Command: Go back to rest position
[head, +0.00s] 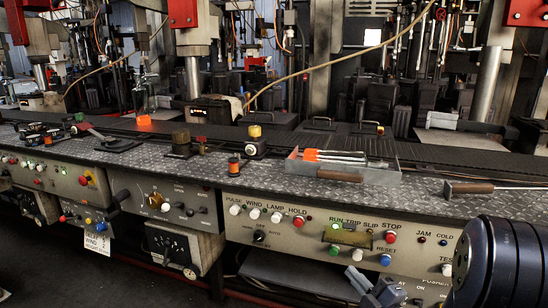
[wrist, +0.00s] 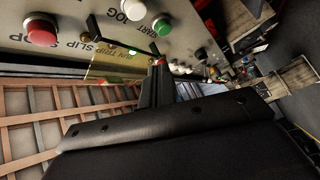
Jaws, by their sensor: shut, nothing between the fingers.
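My gripper (head: 366,284) shows low in the head view, in front of and below the control panel (head: 330,243) with the RUN, TRIP, SLIP and STOP labels. It is shut and holds nothing. In the wrist view my gripper's dark fingers (wrist: 157,82) are together and point toward the panel, which appears rotated. A red button (wrist: 41,32), a green button (wrist: 160,27) and white knobs show there. The fingertips look close to the panel face; I cannot tell whether they touch it. A lit green lamp (head: 336,220) shows on the panel in the head view.
A metal tray (head: 385,178) with tools stands on the patterned bench top (head: 240,182). A wooden-handled tool (head: 470,188) lies at right. An orange spool (head: 234,166) stands near the edge. Other control boxes line the bench front at left. Dark floor lies below.

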